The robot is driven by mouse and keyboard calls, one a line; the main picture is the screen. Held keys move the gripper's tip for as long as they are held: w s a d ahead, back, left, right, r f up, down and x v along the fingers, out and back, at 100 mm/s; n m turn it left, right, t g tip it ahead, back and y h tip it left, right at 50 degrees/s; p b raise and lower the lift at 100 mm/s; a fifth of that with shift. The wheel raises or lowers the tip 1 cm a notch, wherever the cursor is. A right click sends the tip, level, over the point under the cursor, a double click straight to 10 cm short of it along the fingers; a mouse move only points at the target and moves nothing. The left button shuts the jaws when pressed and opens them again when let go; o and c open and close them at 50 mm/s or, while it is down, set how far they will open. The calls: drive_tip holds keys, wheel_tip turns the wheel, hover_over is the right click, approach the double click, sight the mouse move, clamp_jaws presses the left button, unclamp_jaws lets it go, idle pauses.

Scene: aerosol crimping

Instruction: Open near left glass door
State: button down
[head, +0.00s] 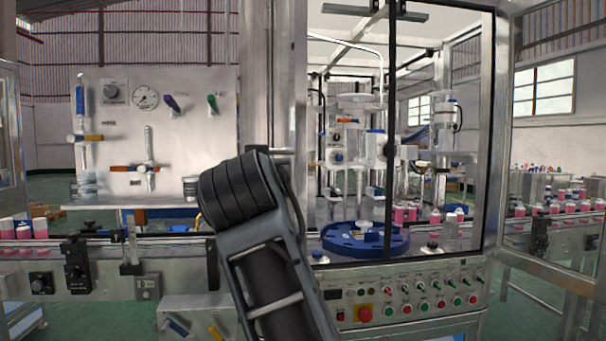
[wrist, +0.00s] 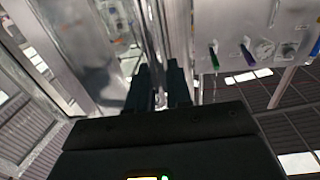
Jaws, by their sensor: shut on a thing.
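The crimping machine's left glass door (head: 345,75) is at the centre of the head view, its pane clear and framed in metal. It looks closed, with a dark upright line between it and the pane to its right. My gripper (wrist: 158,88) shows in the wrist view with its two dark fingers close around a slim upright metal bar (wrist: 154,35), which looks like the door's handle. In the head view my dark arm hides the gripper and most of the place it grips, by the left post of the machine.
A gauge panel (head: 155,135) stands left of the machine. A conveyor with pink-and-white cans (head: 25,229) runs along the left. Below the glass is a control panel (head: 405,300) with buttons. A framed glass panel (head: 555,150) stands angled at the right. Inside sits a blue round fixture (head: 345,238).

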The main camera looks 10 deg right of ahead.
drive_tip(key=w+a+m+g+h+b, duration=0.1)
drive_tip(key=a+h, duration=0.3)
drive_tip(key=a, duration=0.5)
drive_tip(key=shift+w+m+b, duration=0.35)
drive_tip(key=shift+m+b, duration=0.2)
drive_tip(key=shift+m, duration=0.35)
drive_tip(key=shift+d, duration=0.1)
drive_tip(key=c, duration=1.2)
unclamp_jaws()
drive_tip(key=shift+b+v, duration=0.9)
drive_tip(key=shift+v, duration=3)
